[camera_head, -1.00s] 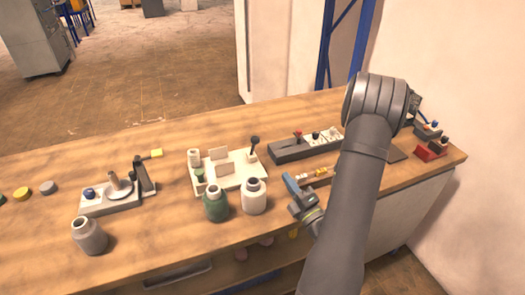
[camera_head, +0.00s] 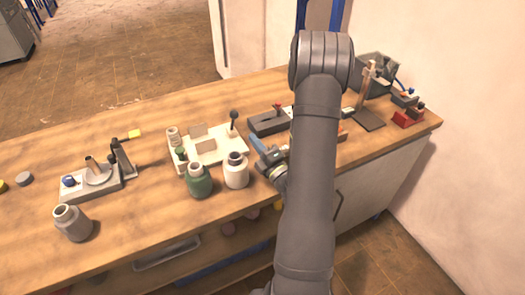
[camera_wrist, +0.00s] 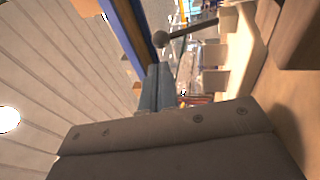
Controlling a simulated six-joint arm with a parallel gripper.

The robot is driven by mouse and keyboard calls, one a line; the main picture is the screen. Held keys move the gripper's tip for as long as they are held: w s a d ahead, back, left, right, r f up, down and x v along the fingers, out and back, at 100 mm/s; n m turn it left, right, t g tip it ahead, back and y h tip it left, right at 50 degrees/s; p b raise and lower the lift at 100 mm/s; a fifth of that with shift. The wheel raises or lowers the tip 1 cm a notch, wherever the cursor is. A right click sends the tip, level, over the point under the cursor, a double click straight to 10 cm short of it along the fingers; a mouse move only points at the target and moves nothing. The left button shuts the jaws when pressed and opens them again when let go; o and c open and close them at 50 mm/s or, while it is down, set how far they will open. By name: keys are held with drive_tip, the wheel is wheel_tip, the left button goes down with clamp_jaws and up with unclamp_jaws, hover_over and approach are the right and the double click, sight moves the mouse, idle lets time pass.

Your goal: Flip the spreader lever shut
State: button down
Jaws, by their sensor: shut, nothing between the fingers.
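A cream base plate (camera_head: 210,154) near the middle of the bench carries upright blocks and a dark lever with a ball knob (camera_head: 234,115). The lever stands roughly upright at the plate's right rear. In the wrist view a ball-ended lever (camera_wrist: 185,32) shows beyond my fingers. Farther left, a grey fixture (camera_head: 92,185) has a dark arm with a yellow tip (camera_head: 135,133). Which of these is the spreader lever, I cannot tell for sure. My gripper (camera_head: 259,146) is shut and empty, just right of the cream plate. Its blue-grey fingertips (camera_wrist: 155,85) also show in the wrist view.
A green jar (camera_head: 198,181) and a white jar (camera_head: 236,172) stand before the cream plate. A grey jar (camera_head: 72,224) stands front left. A dark block (camera_head: 268,122) lies behind my gripper, partly hidden by my arm. Open bench (camera_head: 150,205) lies between the grey fixture and green jar.

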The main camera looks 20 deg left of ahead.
sight(237, 114)
drive_tip(key=x, duration=0.7)
drive_tip(key=shift+w+a, duration=0.15)
drive_tip(key=shift+a, duration=0.05)
drive_tip(key=shift+r, duration=0.1)
drive_tip(key=shift+w+a+r+g+h, duration=0.25)
drive_tip(key=shift+w+a+r+h, duration=0.05)
drive_tip(key=shift+r+h, duration=0.2)
drive_tip(key=shift+w+a+r+g+h, duration=0.3)
drive_tip(key=shift+a+r+h, duration=0.1)
drive_tip(key=shift+h, duration=0.1)
drive_tip(key=shift+w+a+r+m+g+h, duration=0.5)
drive_tip(key=shift+w+a+r+g+h, duration=0.3)
drive_tip(key=shift+w+a+g+h, duration=0.25)
drive_tip(key=shift+g+h, duration=0.5)
drive_tip(key=shift+h, duration=0.45)
drive_tip(key=shift+w+a+r, duration=0.15)
drive_tip(key=shift+w+a, duration=0.75)
drive_tip(key=shift+w, duration=0.05)
drive_tip(key=shift+w+a+r, duration=0.1)
drive_tip(key=shift+w+a, duration=0.8)
drive_tip(key=shift+w, duration=0.05)
drive_tip(key=shift+r, duration=0.1)
